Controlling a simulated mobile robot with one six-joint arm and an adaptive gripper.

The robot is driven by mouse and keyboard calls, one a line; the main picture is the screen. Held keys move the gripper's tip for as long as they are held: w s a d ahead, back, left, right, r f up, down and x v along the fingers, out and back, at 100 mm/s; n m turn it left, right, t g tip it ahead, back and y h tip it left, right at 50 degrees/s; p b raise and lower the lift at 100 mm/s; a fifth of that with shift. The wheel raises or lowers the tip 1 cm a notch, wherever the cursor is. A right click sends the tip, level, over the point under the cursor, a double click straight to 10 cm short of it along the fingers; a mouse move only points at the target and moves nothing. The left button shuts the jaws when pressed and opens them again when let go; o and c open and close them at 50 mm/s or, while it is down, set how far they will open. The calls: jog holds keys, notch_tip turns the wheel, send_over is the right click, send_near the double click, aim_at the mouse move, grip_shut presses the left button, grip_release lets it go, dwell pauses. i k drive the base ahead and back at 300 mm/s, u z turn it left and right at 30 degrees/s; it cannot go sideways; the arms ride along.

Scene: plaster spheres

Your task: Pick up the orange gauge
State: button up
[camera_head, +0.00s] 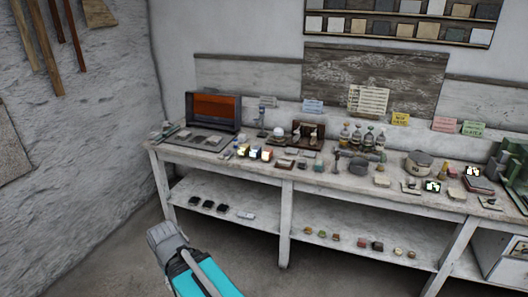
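I cannot pick out an orange gauge for certain at this size. A black case with an orange-red panel (214,108) stands at the left back of the workbench (190,153). Several small blocks with bright yellow-white faces (255,152) sit in front of it, near the bench's front edge. My teal and grey arm (200,278) rises from the bottom of the picture, in front of the bench and left of its middle leg. No gripper fingers show.
The bench top is crowded with bottles (357,137), a round grey pot (418,163) and many small pieces. A lower shelf (262,222) holds dark blocks and small coloured pieces. A rough wall (75,130) stands at left. Bare floor (120,275) lies in front.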

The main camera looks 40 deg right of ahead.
aim_at(266, 154)
jog(key=z, duration=0.2)
jog(key=i, duration=0.75)
jog(key=z, duration=1.15)
jog(key=i, duration=0.9)
jog(key=z, duration=0.55)
jog(key=k, duration=0.95)
jog(key=z, duration=0.1)
jog(key=i, duration=0.15)
jog(key=z, duration=0.05)
